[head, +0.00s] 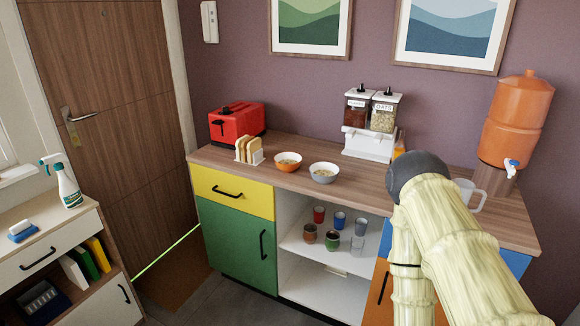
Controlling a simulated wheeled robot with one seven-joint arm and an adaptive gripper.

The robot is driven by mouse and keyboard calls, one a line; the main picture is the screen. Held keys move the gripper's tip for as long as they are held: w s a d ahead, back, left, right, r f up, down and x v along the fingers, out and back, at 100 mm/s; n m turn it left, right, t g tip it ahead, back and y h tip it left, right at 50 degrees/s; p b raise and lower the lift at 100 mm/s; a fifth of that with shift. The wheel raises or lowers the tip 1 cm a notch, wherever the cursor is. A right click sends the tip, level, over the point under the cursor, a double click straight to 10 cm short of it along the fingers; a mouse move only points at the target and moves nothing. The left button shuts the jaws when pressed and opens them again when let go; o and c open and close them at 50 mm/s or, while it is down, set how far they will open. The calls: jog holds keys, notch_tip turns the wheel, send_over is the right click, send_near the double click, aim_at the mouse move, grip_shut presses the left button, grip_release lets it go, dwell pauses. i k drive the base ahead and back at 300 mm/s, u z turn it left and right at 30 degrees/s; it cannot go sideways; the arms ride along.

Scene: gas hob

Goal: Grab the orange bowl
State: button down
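The orange bowl (288,162) stands upright on the wooden countertop, with pale food inside it. It sits left of a white-grey bowl (323,173) that also holds food, and right of the toast rack. The two bowls are close together but apart. My arm comes in at the lower right, well to the right of both bowls. My gripper's fingers do not show in the head view, so its state and what it may hold are hidden.
A toast rack (248,150) and red toaster (237,122) stand left of the bowls. A cereal dispenser (371,125) stands behind right. A glass mug (468,194) and orange water dispenser (515,118) are at the right. Cups fill the open shelf below. Counter (285,182) in front of the bowls is clear.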

aim_at(288, 162)
jog(key=u, duration=0.25)
jog(key=i, duration=1)
jog(key=u, duration=1.7)
jog(key=i, duration=0.45)
jog(key=z, duration=1.45)
